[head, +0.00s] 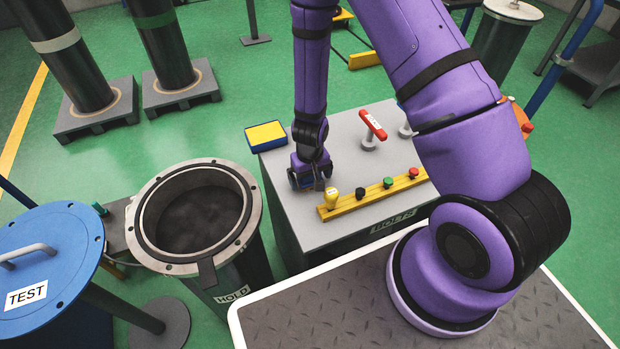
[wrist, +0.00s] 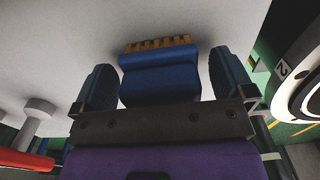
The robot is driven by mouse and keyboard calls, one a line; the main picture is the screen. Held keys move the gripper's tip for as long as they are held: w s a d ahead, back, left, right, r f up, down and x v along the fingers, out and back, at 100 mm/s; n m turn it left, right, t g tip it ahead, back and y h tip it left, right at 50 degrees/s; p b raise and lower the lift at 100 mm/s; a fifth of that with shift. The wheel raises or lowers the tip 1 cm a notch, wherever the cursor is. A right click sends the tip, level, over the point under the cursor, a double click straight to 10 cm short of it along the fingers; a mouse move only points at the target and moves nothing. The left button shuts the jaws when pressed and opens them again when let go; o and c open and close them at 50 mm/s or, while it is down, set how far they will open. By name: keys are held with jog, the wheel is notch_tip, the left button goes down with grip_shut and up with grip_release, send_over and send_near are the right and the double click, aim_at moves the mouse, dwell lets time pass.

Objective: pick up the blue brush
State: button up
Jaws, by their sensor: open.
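The blue brush (wrist: 160,77), a blue block with orange bristles along its far edge, lies on the grey table top (head: 345,215). In the wrist view it sits between the two dark blue fingers of my gripper (wrist: 163,80), with a narrow gap showing on each side. The jaws are open around it. In the head view my gripper (head: 309,183) is low over the left part of the table top and hides most or all of the brush.
A yellow-topped blue block (head: 266,135) lies at the table's back left corner. A yellow rail (head: 345,207) with several coloured knobs runs along the front, and a red-handled valve (head: 373,125) stands behind. An open flanged cylinder (head: 222,265) marked HOLD stands left, near a blue-lidded TEST cylinder (head: 70,245).

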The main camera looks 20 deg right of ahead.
jog(key=shift+f, duration=0.5)
jog(key=shift+c, duration=0.5)
jog(key=c, duration=1)
jog(key=shift+r, duration=5.05)
jog(key=shift+o, duration=1.3)
